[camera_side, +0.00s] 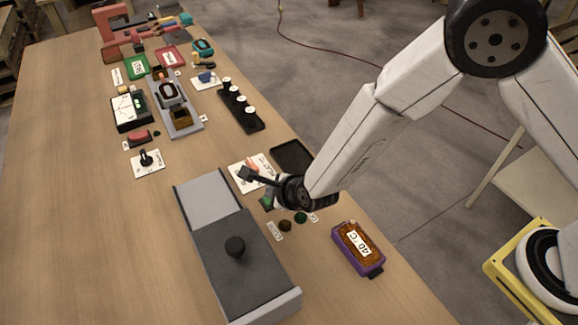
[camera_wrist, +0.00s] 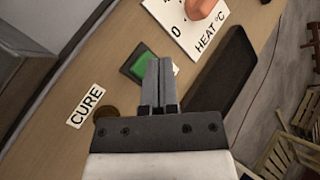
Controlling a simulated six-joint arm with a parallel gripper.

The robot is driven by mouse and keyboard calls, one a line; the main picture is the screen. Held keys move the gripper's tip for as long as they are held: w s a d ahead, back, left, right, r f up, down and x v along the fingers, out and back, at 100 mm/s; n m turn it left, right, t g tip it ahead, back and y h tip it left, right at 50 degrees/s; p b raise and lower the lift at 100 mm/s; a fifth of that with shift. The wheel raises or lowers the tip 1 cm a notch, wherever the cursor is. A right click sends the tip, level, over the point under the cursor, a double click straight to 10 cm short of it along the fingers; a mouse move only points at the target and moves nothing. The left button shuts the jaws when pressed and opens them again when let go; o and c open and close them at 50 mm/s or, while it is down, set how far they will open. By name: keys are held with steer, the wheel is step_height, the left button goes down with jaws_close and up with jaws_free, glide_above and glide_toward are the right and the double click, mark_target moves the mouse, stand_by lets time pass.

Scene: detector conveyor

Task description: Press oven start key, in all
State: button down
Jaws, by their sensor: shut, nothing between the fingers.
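A green square key (camera_wrist: 142,62) in a dark frame sits on the table, partly hidden behind my fingers in the wrist view. In the side view a bit of green (camera_side: 266,203) shows beside my wrist. My gripper (camera_wrist: 160,62) is shut and empty, its fingertips over or beside the key's right edge; I cannot tell whether they touch it. A white label reading CURE (camera_wrist: 86,106) lies left of the key. The grey box with a dark lid and black knob (camera_side: 235,247), likely the oven, stands to the left in the side view.
A HEAT °C card (camera_wrist: 197,35) with an orange pointer and a black tray (camera_wrist: 222,80) lie close by. Other fixtures, including a black rack (camera_side: 240,108), fill the far end; the left side is bare.

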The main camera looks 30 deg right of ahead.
steer(key=shift+f, duration=0.55)
stand_by(0.8)
steer(key=shift+r, duration=0.95)
steer(key=shift+r, duration=0.1)
steer(key=shift+r, duration=2.4)
